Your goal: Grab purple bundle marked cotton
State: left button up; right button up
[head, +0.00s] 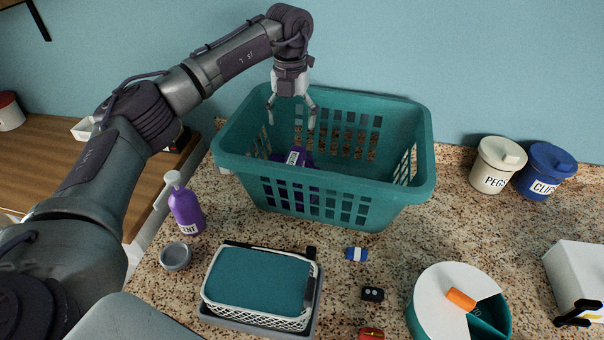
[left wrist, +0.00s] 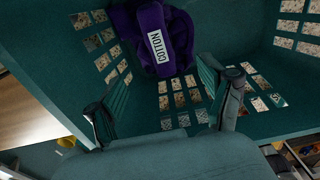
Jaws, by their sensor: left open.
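The purple bundle (head: 296,158) lies inside the teal laundry basket (head: 370,187), near its left part, partly hidden by the front wall. In the left wrist view the purple bundle (left wrist: 177,34) shows at the top with a white label reading COTTON. My left gripper (head: 291,115) points down over the basket's left half, its fingers spread and empty, above the bundle and apart from it. In the left wrist view my left gripper's fingers (left wrist: 165,108) are wide apart, with the bundle beyond them. My right gripper is not in view.
A purple pump bottle (head: 187,212) and grey bowl (head: 175,257) stand left of the basket. A teal-topped white basket (head: 259,285) and a round divided container (head: 445,300) stand in front. PEGS (head: 496,168) and CLIPS (head: 546,172) jars stand right.

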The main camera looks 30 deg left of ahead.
pick_arm(q)
notch_tip(320, 180, down, 2)
jog(key=p, duration=0.2)
send_over(292, 159)
jog(key=f, duration=0.4)
jog(key=shift+s+f, duration=0.1)
jog(key=shift+s, duration=0.1)
jog(key=shift+w+f+p, duration=0.2)
jog(key=shift+f+p, duration=0.1)
jog(key=shift+f, duration=0.7)
jog(key=shift+w+f, duration=0.1)
jog(key=shift+f, duration=0.15)
notch_tip(292, 159, down, 4)
jog(key=p, duration=0.2)
jog(key=shift+f+p, duration=0.1)
jog(key=shift+p, duration=0.3)
jog(key=shift+f, duration=0.4)
jog(key=c, duration=0.4)
jog(key=shift+r, duration=0.1)
grip_shut()
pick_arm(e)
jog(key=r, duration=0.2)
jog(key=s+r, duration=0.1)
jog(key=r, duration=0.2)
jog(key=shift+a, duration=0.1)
